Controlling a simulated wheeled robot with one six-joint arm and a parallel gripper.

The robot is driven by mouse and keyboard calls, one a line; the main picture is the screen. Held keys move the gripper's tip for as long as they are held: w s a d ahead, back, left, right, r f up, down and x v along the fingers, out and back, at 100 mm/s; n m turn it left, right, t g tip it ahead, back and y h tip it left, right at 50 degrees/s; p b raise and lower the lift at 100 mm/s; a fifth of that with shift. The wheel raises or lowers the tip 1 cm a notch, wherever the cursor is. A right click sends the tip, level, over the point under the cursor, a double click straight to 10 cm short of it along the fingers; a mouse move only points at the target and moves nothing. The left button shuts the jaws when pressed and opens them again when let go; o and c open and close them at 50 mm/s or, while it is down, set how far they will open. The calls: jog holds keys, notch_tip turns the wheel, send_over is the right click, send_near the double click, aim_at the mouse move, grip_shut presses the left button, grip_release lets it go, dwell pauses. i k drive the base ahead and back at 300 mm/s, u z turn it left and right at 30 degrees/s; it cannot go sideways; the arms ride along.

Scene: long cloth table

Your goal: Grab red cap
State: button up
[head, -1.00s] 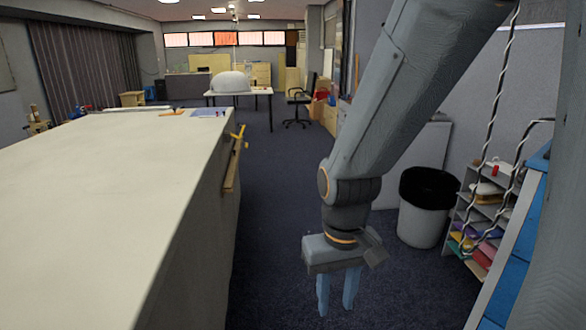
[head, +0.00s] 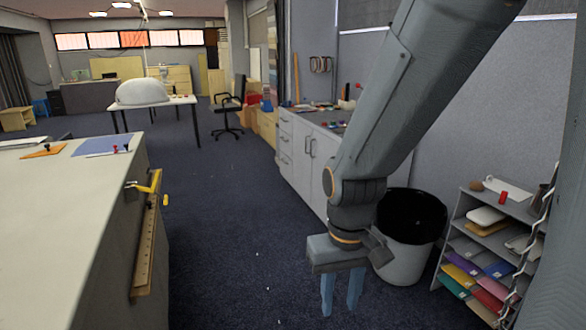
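My gripper (head: 341,295) hangs over the carpet in the lower middle of the head view, fingers pointing down. Its two blue fingers are apart with nothing between them. A small red object (head: 503,198) stands on top of the paper shelf at the right; it is too small to tell whether it is the red cap. Another small red item (head: 358,86) shows on the far counter, also too small to identify. My gripper is left of the shelf and well apart from both.
A black-lined bin (head: 405,255) stands just behind my gripper, left of the shelf (head: 465,215). A long pale table (head: 50,215) fills the left, with a yellow clamp (head: 150,184) on its edge. A drawer counter (head: 300,150) stands behind. Carpet between is clear.

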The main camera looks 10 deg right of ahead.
aim_at(504, 196)
jog(key=z, duration=0.35)
jog(key=i, duration=1.7)
jog(key=z, duration=1.1)
jog(key=i, duration=0.95)
jog(key=z, duration=1.75)
jog(key=i, duration=0.65)
jog(key=z, duration=0.55)
